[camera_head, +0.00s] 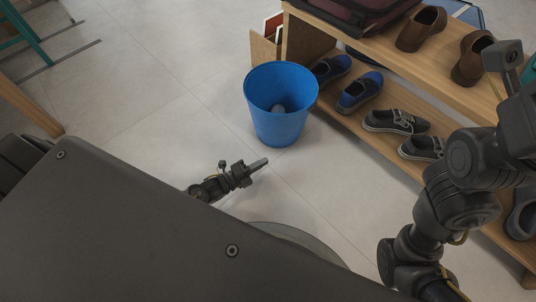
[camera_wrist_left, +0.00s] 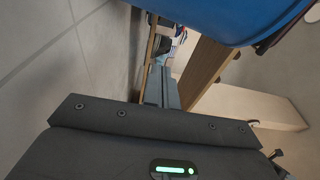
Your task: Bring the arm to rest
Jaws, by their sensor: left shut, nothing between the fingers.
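My left gripper (camera_head: 258,165) is low over the tiled floor in the head view, in front of the blue bin and apart from it. Its fingers are together and hold nothing. In the left wrist view the closed fingers (camera_wrist_left: 165,88) point away from the dark gripper body. My right arm (camera_head: 465,185) is bent up along the right side of the head view, in front of the shoe rack. Its fingertips are not visible.
A blue bin (camera_head: 281,128) with a small greyish item inside stands beyond the left gripper. A wooden shoe rack (camera_head: 375,130) with several shoes runs along the right. Table legs (camera_head: 25,103) show at upper left. The floor (camera_head: 150,90) between is clear.

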